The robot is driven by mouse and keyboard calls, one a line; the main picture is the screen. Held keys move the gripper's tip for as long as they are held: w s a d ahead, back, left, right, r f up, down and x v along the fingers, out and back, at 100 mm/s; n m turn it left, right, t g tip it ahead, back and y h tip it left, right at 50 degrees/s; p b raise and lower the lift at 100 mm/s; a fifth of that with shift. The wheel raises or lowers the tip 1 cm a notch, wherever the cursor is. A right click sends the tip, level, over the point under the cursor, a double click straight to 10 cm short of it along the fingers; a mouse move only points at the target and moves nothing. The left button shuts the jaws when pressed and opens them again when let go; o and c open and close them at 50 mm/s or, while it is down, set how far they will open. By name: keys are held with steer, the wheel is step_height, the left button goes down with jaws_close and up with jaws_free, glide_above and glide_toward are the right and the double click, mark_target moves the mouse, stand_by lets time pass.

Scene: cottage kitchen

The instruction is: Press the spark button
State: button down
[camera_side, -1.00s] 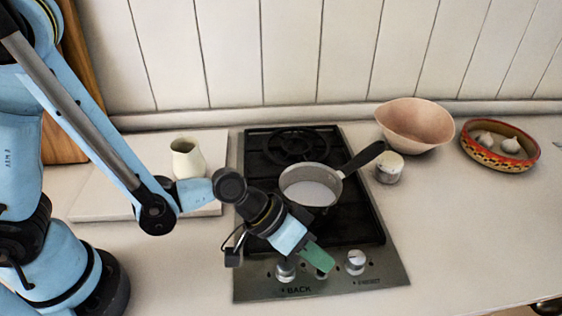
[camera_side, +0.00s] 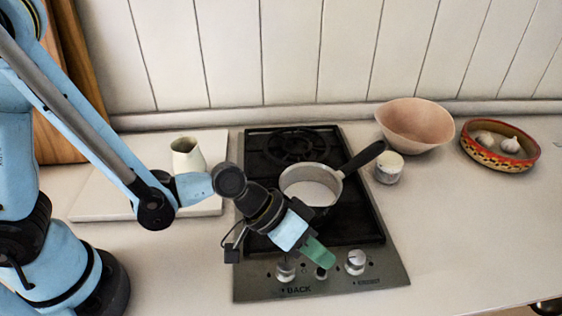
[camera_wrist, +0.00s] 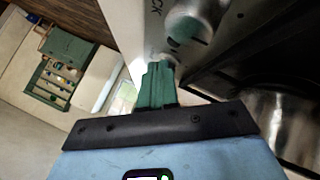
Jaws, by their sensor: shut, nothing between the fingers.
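The spark button (camera_side: 321,273) is a small round knob-like button on the hob's steel front panel (camera_side: 250,287), between two larger silver knobs. My gripper (camera_side: 328,262) has green fingers, shut and empty, with the tips just above and behind the button in the side view. A small gap seems to show between them, but contact is hard to judge. In the wrist view the shut fingertips (camera_wrist: 160,66) point at the panel, beside a silver knob (camera_wrist: 195,22). The button is mostly hidden there.
The left knob (camera_side: 286,270) and right knob (camera_side: 355,262) flank the button closely. A saucepan (camera_side: 296,178) of white liquid stands on the hob behind my gripper, its handle to the right. A jug (camera_side: 186,158), jar (camera_side: 389,168) and bowls stand farther off.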

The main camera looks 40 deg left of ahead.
steer(key=shift+r, duration=2.5)
step_height(320, 180, up, 7)
steer(key=m+g+y, duration=0.2)
steer(key=m+y, duration=0.3)
steer(key=y, duration=0.1)
glide_above(318, 272)
steer(key=s+a, duration=0.2)
steer(key=shift+a, duration=0.1)
steer(key=x, duration=1.2)
steer(key=shift+s+a+f, duration=0.15)
steer(key=shift+f, duration=0.85)
